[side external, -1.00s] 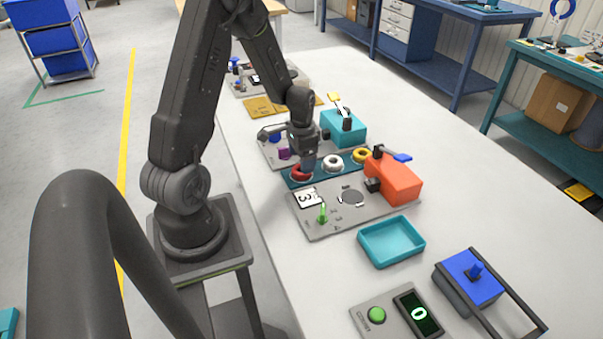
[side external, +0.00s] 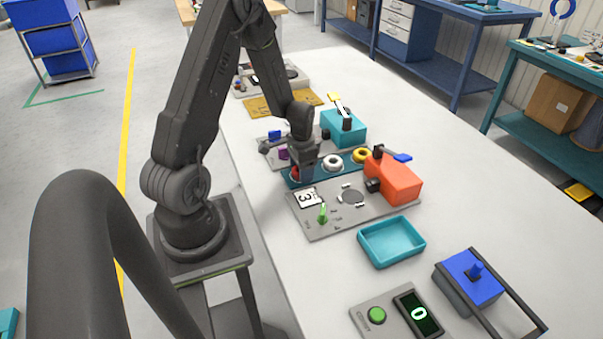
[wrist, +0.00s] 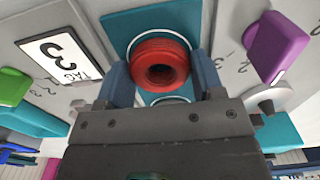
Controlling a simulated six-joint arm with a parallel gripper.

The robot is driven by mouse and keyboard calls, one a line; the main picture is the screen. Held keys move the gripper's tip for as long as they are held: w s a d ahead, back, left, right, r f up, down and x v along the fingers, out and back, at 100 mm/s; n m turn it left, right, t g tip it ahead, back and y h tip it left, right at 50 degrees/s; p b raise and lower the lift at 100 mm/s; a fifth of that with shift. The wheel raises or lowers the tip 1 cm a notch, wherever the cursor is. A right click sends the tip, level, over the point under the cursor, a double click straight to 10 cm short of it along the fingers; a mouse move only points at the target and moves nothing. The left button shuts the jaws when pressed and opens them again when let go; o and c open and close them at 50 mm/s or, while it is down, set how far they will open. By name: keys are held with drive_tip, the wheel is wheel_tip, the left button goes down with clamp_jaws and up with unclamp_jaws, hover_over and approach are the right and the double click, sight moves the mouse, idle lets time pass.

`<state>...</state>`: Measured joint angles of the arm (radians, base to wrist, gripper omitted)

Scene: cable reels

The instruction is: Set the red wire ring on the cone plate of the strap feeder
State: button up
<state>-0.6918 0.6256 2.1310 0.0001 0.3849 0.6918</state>
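The red wire ring (wrist: 159,64) sits on a teal strip (wrist: 115,24), inside a white circle outline. In the side view the ring (side external: 296,174) is mostly hidden by my gripper (side external: 301,172). In the wrist view my gripper's two blue fingers (wrist: 162,80) stand on either side of the ring, apart from each other. Firm contact with it cannot be made out. A grey plate (side external: 320,229) with an orange housing (side external: 394,180) and a round dark disc (side external: 351,197) lies in front of the strip. I see no label naming the strap feeder.
A white ring (side external: 333,163) and a yellow ring (side external: 361,155) share the strip. A green peg (side external: 322,215) and a number 3 card (side external: 307,197) are on the grey plate. A teal tray (side external: 391,242) stands nearer. Bare white table lies to the right.

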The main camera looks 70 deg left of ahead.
drive_tip(key=c, duration=0.3)
wheel_tip(320, 180, up, 8)
drive_tip(key=shift+f, duration=0.25)
drive_tip(key=shift+c, duration=0.2)
drive_tip(key=w+a, duration=0.3)
drive_tip(key=a, duration=0.1)
drive_tip(key=w+a, duration=0.3)
drive_tip(key=a, duration=0.2)
drive_tip(key=w+a+r, duration=0.1)
drive_tip(key=w+a, duration=0.1)
drive_tip(key=a, duration=0.2)
drive_tip(key=shift+w+a+r, duration=0.1)
drive_tip(key=shift+w+a, duration=0.05)
drive_tip(key=shift+w, duration=0.25)
drive_tip(key=shift+a+f, duration=0.15)
drive_tip(key=shift+f, duration=2.1)
